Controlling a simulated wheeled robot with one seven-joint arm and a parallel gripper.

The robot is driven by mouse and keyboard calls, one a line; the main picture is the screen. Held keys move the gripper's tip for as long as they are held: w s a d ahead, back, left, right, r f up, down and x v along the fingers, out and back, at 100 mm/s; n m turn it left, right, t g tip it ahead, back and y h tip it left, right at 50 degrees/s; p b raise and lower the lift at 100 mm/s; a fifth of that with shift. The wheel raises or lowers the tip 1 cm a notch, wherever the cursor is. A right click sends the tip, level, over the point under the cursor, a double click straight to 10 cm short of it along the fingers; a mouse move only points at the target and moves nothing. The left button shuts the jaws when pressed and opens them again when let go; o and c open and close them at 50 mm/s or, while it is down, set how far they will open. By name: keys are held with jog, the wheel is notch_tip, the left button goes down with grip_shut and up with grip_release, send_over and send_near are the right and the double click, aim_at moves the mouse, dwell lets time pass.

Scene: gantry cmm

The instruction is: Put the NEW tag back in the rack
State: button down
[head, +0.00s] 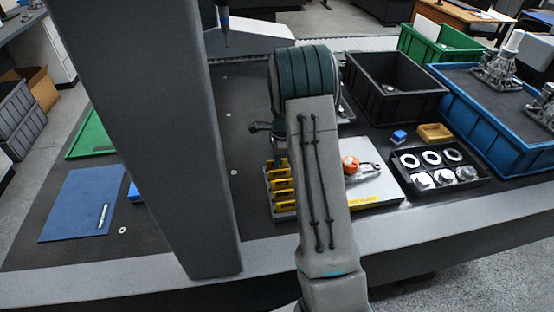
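No lettering can be read on these pieces, so I cannot tell which thing is the NEW tag. A small dark blue piece shows at the rack's back end; I cannot tell what it is. My gripper is mostly hidden behind my own arm; a small dark part (262,127) shows left of the wrist, above and behind the rack. Its fingers and anything between them are hidden.
An orange round piece with a grey loop (352,165) lies on the plate. Right are a black tray of metal rings (404,177), a small yellow bin (435,133), a black crate (366,89) and a blue crate (484,131). A grey column crosses the left; a blue mat (75,205) lies beyond.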

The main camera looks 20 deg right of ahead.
jog(key=c, duration=1.3)
grip_release()
jog(key=shift+r, duration=0.1)
jog(key=shift+r+p, duration=2.5)
jog(key=shift+r, duration=0.95)
jog(key=shift+r, duration=0.1)
